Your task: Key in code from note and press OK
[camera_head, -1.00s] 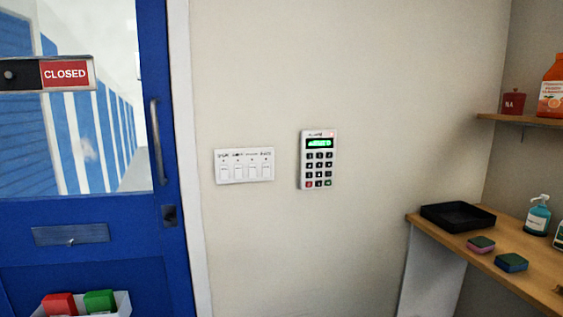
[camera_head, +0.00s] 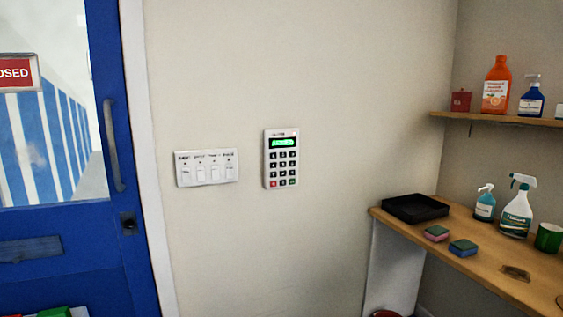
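A white keypad (camera_head: 281,158) is mounted on the beige wall, near the middle of the view. It has a lit green display at the top and rows of dark keys, with a red key at the bottom left and a green key at the bottom right. The text on the display is too small to read. I see no note with a code that I can make out. Neither of my grippers is in view.
A white switch panel (camera_head: 206,167) is left of the keypad. A blue door (camera_head: 118,230) with a closed sign (camera_head: 16,73) stands at the left. A wooden counter (camera_head: 480,252) at the right holds a black tray (camera_head: 415,208), sponges and bottles. A shelf (camera_head: 490,119) is above.

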